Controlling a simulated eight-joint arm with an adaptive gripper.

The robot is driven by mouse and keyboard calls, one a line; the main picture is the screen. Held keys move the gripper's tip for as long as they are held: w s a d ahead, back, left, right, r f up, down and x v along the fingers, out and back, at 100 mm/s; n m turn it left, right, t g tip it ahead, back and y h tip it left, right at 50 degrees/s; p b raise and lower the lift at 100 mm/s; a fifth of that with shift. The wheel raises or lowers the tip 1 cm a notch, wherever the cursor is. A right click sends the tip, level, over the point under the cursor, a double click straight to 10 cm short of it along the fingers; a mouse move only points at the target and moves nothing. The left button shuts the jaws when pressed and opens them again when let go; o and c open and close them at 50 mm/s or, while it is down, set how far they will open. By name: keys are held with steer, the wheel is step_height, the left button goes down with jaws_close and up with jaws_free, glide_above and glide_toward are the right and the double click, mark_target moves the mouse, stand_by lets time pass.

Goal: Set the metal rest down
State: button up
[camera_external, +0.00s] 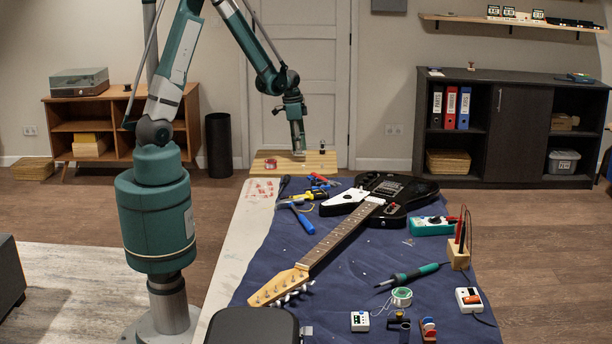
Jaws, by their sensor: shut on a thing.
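My gripper (298,149) is at the far end of the bench, pointing down over a light wooden board (272,164). It is shut on the metal rest (299,154), a small grey piece at the fingertips, mostly hidden by the fingers. The rest is low over the board; I cannot tell whether it touches the wood. The soldering iron (412,275), with a teal handle, lies on the blue mat at the near right.
A black electric guitar (392,195) lies across the blue mat (365,258). Hand tools (302,220) lie left of its body. A teal meter (432,226) and a wooden block with probes (459,256) stand at right. A small dark post (322,146) stands beside my gripper.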

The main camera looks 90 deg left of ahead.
steer(key=shift+f+b, duration=0.35)
steer(key=shift+f, duration=1.25)
steer(key=shift+f, duration=0.2)
steer(key=o, duration=0.8)
steer(key=shift+o, duration=0.2)
steer(key=shift+r, duration=0.15)
step_height(320, 180, up, 12)
steer(key=s+p, duration=0.1)
steer(key=p, duration=0.1)
steer(key=shift+s+p, duration=0.25)
steer(key=shift+p, duration=0.05)
steer(key=shift+d, duration=0.1)
